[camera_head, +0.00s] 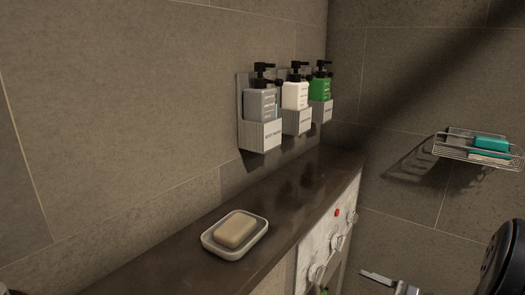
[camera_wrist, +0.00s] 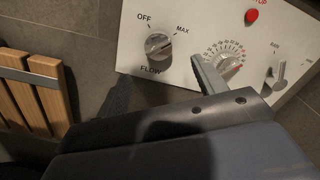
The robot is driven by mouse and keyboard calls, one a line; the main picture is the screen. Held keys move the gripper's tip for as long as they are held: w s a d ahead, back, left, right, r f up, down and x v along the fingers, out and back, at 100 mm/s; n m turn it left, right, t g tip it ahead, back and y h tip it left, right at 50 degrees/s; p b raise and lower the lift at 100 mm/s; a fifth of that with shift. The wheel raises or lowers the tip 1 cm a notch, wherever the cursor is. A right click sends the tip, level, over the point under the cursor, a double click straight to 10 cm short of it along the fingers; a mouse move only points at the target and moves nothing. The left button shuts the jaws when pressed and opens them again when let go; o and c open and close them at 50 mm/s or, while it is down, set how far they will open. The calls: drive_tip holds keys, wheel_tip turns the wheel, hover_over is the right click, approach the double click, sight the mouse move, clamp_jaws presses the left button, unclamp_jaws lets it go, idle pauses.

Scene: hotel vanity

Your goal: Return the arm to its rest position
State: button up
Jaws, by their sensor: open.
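My gripper (camera_head: 390,283) shows at the bottom right of the head view, in front of the white control panel (camera_head: 322,250) and below the counter's level. Part of it is cut off by the frame edge. It is open, and I see nothing held in it. In the wrist view, a grey metal finger (camera_wrist: 209,78) overlaps the panel beside the temperature dial (camera_wrist: 226,58). I cannot tell whether it touches the panel. My dark arm (camera_head: 505,262) is at the right edge of the head view.
The panel carries a flow knob (camera_wrist: 158,46), a red stop button (camera_wrist: 252,15) and another knob (camera_wrist: 277,78). A soap dish (camera_head: 222,252) with soap sits on the dark counter (camera_head: 290,200). Pump bottles hang above. A wire rack (camera_head: 470,153) and wooden slats (camera_wrist: 22,92) are nearby.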

drive_tip(key=shift+n, duration=0.3)
drive_tip(key=x, duration=0.3)
drive_tip(key=b+x, duration=0.1)
drive_tip(key=x, duration=0.6)
drive_tip(key=shift+a+f, duration=0.1)
drive_tip(key=shift+f, duration=0.25)
drive_tip(key=shift+r+n+b, duration=0.15)
drive_tip(key=shift+n+b, duration=2.1)
drive_tip(key=shift+n, duration=2.15)
drive_tip(key=shift+r+n+b, duration=0.2)
drive_tip(key=shift+n+b, duration=2)
drive_tip(key=shift+n, duration=2.2)
drive_tip(key=shift+s, duration=0.1)
